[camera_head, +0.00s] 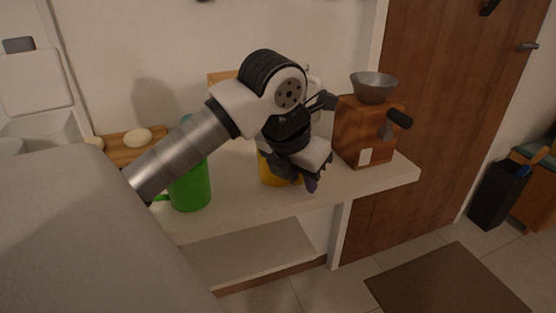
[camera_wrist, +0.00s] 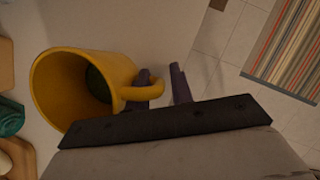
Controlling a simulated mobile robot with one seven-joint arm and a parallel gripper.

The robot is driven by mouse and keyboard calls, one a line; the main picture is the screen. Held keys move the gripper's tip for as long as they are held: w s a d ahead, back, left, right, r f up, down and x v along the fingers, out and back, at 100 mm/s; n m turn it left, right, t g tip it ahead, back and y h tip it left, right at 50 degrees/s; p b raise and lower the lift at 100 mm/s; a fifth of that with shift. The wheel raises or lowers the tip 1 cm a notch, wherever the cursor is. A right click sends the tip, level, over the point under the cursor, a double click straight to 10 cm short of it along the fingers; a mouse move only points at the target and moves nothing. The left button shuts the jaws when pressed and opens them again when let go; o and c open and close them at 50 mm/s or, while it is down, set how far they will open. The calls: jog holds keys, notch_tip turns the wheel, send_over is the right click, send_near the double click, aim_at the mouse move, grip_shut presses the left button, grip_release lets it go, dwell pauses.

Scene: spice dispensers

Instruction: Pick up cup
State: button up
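A yellow cup (camera_head: 267,174) stands on the white shelf, partly hidden behind my gripper in the head view. In the wrist view the yellow cup (camera_wrist: 75,88) shows its open mouth, something dark green inside, and its handle toward my fingers. My gripper (camera_head: 314,184) is low at the cup's right side. In the wrist view my gripper (camera_wrist: 161,80) has its two fingers apart. The left finger overlaps the handle; I cannot tell whether it touches or passes through it. A green cup (camera_head: 190,188) with a handle stands farther left, partly behind my arm.
A wooden grinder (camera_head: 365,140) with a metal bowl on top stands right of my gripper. A wooden board (camera_head: 117,154) with a pale round item (camera_head: 138,138) lies at the left back. The shelf's front edge is close to my gripper. A striped rug (camera_wrist: 290,50) lies on the floor.

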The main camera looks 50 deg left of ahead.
jog(key=shift+c, duration=0.3)
grip_shut()
jog(key=shift+r, duration=0.1)
